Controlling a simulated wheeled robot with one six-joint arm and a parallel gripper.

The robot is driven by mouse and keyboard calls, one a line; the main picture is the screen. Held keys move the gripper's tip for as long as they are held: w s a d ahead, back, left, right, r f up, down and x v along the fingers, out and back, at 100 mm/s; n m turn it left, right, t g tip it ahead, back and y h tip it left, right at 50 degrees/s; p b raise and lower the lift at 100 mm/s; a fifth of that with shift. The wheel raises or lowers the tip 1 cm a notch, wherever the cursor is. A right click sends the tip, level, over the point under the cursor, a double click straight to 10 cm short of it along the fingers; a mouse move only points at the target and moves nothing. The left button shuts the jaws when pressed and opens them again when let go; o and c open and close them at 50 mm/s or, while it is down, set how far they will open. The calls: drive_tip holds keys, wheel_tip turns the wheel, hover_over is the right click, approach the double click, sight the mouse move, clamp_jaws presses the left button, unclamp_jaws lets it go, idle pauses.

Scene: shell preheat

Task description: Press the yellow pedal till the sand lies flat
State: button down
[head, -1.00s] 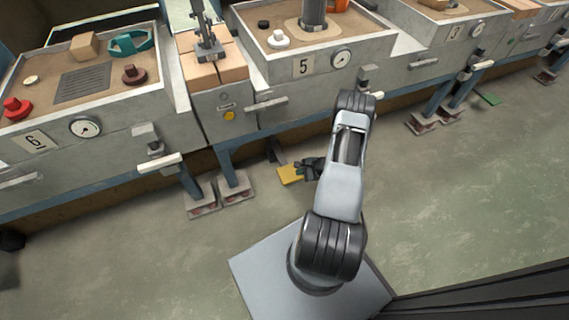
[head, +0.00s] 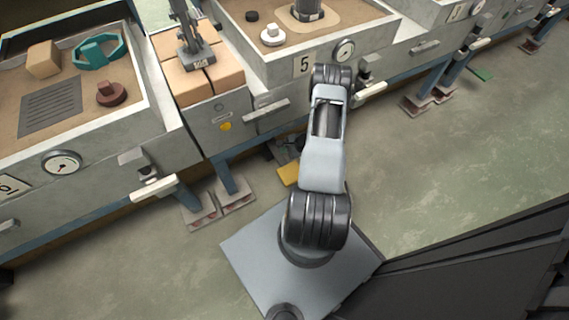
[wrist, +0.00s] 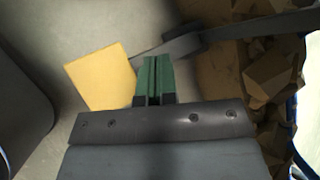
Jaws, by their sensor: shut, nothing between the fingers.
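The yellow pedal (head: 288,174) is low near the floor, under the bench beside station 5, partly covered by my arm. In the wrist view the yellow pedal (wrist: 102,78) is a flat plate on a dark bar (wrist: 180,45). My gripper (wrist: 153,60) is shut and empty, its green fingers just right of the plate; I cannot tell its height or whether it touches. In the head view my gripper (head: 291,147) shows dark beyond the pedal, partly hidden by my arm. Sand (head: 350,14) in tray 5 (head: 375,32) is cut off by the picture's top; its flatness is unclear.
A loose brown rubble heap (wrist: 270,80) lies right of my gripper in the wrist view. A blue bench leg with a foot plate (head: 235,195) stands left of the pedal. A lever handle (head: 370,91) juts out above. The floor (head: 450,160) at right is clear.

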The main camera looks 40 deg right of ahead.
drive_tip(key=shift+f, duration=0.1)
drive_tip(key=b, duration=0.5)
hover_over(286, 165)
wheel_tip(286, 165, down, 7)
drive_tip(key=shift+a+f, duration=0.15)
drive_tip(key=shift+f+b, duration=0.65)
drive_tip(key=shift+f, duration=0.05)
drive_tip(key=shift+f, duration=0.2)
idle(1.3)
drive_tip(key=shift+f+b, duration=0.25)
drive_tip(key=shift+b, duration=0.25)
